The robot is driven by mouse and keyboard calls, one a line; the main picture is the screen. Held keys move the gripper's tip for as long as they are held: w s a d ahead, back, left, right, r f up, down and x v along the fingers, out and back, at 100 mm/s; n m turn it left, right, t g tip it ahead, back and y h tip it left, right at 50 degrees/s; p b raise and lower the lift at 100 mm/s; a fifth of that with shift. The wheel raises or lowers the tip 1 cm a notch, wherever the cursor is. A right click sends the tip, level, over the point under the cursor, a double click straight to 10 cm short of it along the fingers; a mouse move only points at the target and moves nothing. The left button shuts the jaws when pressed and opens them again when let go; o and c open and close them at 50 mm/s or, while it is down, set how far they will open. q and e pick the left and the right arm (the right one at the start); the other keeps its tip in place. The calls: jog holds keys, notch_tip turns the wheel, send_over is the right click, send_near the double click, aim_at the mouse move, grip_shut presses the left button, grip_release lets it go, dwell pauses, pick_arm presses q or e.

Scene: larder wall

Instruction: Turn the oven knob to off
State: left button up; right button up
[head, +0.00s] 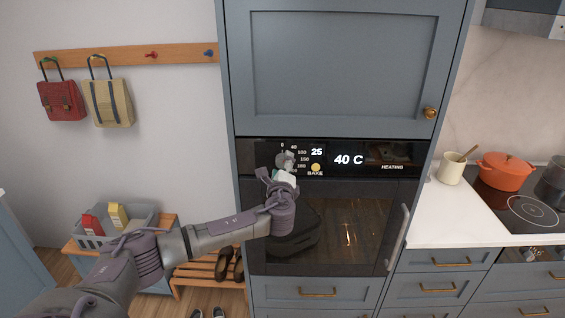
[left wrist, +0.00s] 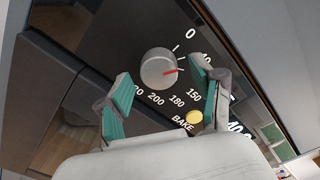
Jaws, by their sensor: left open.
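The oven knob (left wrist: 159,69) is a round grey dial with a red pointer mark, on the black oven panel. In the left wrist view its mark points right, between the 0 and the 150, toward numbers partly covered by a finger. In the head view the knob (head: 284,158) shows just above my left gripper (head: 285,176). My left gripper (left wrist: 161,93) is open, its green-padded fingertips apart below and to either side of the knob, with nothing between them. Contact cannot be judged. My right gripper is out of view.
The panel display (head: 348,160) reads 40 C, with 25 and HEATING beside it. A yellow BAKE button (head: 316,168) sits right of the knob. The oven door (head: 335,225) below is closed. A counter (head: 425,215) with an orange pot (head: 505,171) stands at right.

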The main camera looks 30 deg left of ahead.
pick_arm(q)
jog(key=shift+w+a, duration=0.15)
jog(key=c, duration=1.1)
jog(key=shift+f+n+b, duration=0.2)
jog(key=shift+n+b, duration=0.2)
jog(key=shift+b, duration=0.15)
jog(key=shift+c, duration=0.2)
jog(key=n+b, duration=0.4)
jog(key=b, duration=0.1)
jog(key=shift+r+n+b, duration=0.15)
jog(key=shift+n+b, duration=0.55)
jog(key=o, duration=1.1)
